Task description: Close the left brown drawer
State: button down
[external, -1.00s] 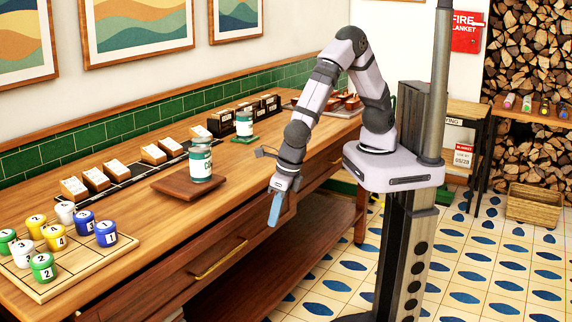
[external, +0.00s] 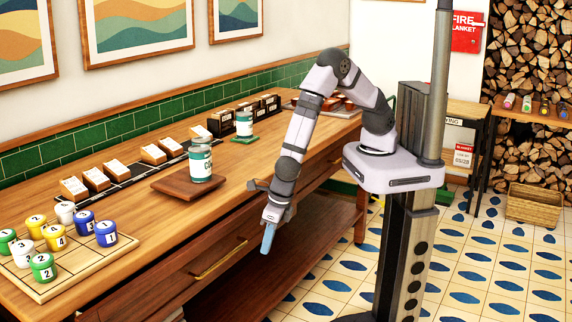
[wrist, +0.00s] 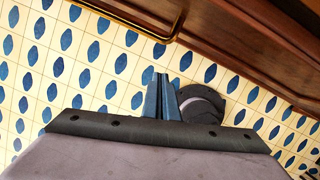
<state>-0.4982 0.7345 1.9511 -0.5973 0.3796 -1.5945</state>
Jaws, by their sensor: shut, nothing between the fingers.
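The left brown drawer (external: 190,282) is in the long wooden bench, with a brass handle (external: 220,260) across its front. Its right end seems to stand out from the bench; how far I cannot tell. In the wrist view the brass handle (wrist: 125,18) crosses the top left, beside the brown wood. My gripper (external: 267,240) hangs in front of the bench, just right of the handle, with its blue fingers pointing down. The fingers (wrist: 161,98) are together and empty, over the tiled floor. I cannot tell whether they touch the drawer front.
On the bench top are a wooden tray (external: 78,272) with several numbered jars, a brown board (external: 172,190) bearing a labelled jar (external: 200,163), and card holders along the wall. A lower shelf (external: 300,235) lies under the bench. The patterned floor (external: 340,275) in front is clear.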

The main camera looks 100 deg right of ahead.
aim_at(239, 236)
jog(key=w, duration=0.1)
jog(key=w+d+r+p, duration=0.1)
jog(key=w+p, duration=0.1)
jog(key=shift+w+d+r, duration=0.15)
jog(key=shift+d+r, duration=0.1)
jog(key=shift+d, duration=0.1)
jog(key=w+d+p, duration=0.3)
jog(key=shift+r+p, duration=0.2)
jog(key=shift+p, duration=0.15)
jog(key=shift+w+d+f, duration=0.1)
jog(key=shift+w+d, duration=0.2)
